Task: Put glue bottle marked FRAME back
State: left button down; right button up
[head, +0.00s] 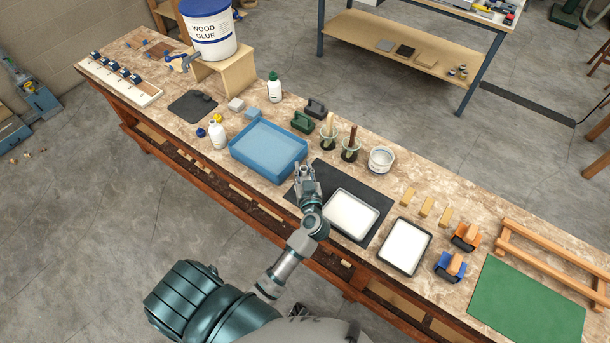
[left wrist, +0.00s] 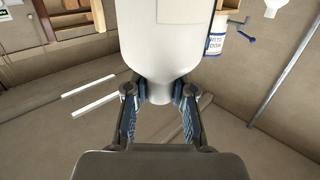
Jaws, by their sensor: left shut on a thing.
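My left gripper (head: 306,171) is over the dark mat, just right of the blue tray. In the left wrist view its fingers (left wrist: 160,95) are shut on the narrow neck of a white bottle (left wrist: 165,45). The bottle's body spreads away beyond the fingertips, and its far end is out of frame. A faint label outline shows, but no word on it is readable. I cannot make this bottle out clearly in the head view. A white bottle with a yellow cap (head: 218,136) and one with a green cap (head: 274,92) stand on the bench. My right gripper is not in view.
The blue tray (head: 268,151), white-filled trays (head: 404,247), brush jars (head: 329,139) and a white tub (head: 381,159) crowd the middle of the bench. The wood glue bucket (head: 209,31) stands on a wooden stand at back left. The green mat (head: 527,305) is bare.

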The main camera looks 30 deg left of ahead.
pick_arm(q)
jog(key=f, duration=0.1)
jog(key=a+f+b, duration=0.1)
jog(key=f, duration=0.1)
jog(key=shift+f, duration=0.15)
jog(key=shift+d+f, duration=0.1)
jog(key=shift+f, duration=0.2)
jog(key=shift+d+r, duration=0.15)
jog(key=shift+d, duration=0.1)
jog(key=shift+d+r, duration=0.1)
jog(key=shift+d, duration=0.45)
jog(key=c, duration=1.1)
grip_release()
jog(key=shift+o, duration=0.6)
jog(key=shift+a, duration=0.2)
jog(key=shift+a+f, duration=0.25)
jog(key=shift+a, duration=0.15)
jog(key=shift+r, duration=0.1)
jog(key=v, duration=1.2)
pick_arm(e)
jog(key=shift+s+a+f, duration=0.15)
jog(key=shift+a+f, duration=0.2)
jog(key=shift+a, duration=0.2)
